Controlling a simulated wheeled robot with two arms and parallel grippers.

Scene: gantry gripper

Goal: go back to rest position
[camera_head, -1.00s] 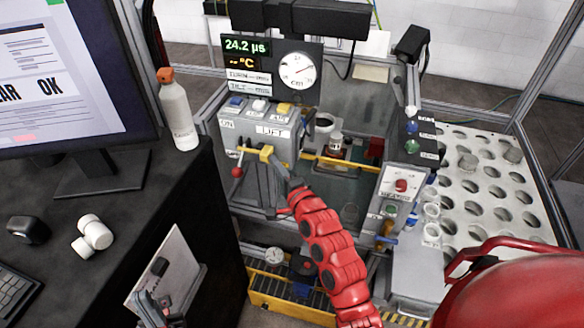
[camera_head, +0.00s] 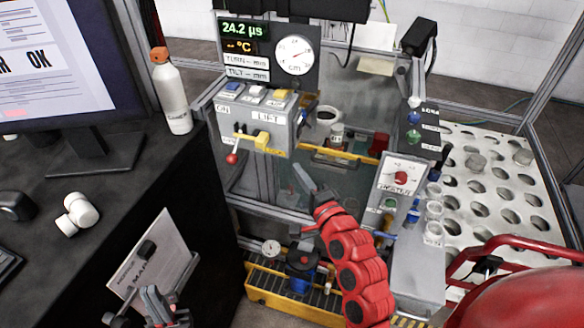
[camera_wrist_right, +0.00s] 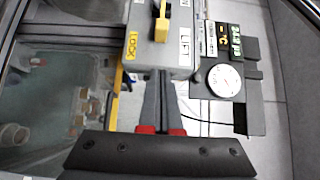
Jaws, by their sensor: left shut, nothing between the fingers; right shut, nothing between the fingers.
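My right gripper (camera_head: 299,173), at the end of the red segmented arm, is shut and empty. It hangs in front of the rig, below and to the right of the control box (camera_head: 268,120), apart from its yellow lever (camera_head: 262,140). In the right wrist view, my right gripper (camera_wrist_right: 161,84) shows closed fingers pointing toward the box's underside (camera_wrist_right: 160,72). My left gripper (camera_head: 158,303) is shut and empty at the lower left, in front of a white panel (camera_head: 158,255) marked "MAP". Part of the left arm is out of frame.
A black desk (camera_head: 120,185) with a monitor and a white bottle (camera_head: 172,95) stands at left. A heater panel (camera_head: 400,180) stands right of my right arm, with a perforated white rack (camera_head: 500,190) beyond. A yellow-framed roller tray (camera_head: 290,300) lies below.

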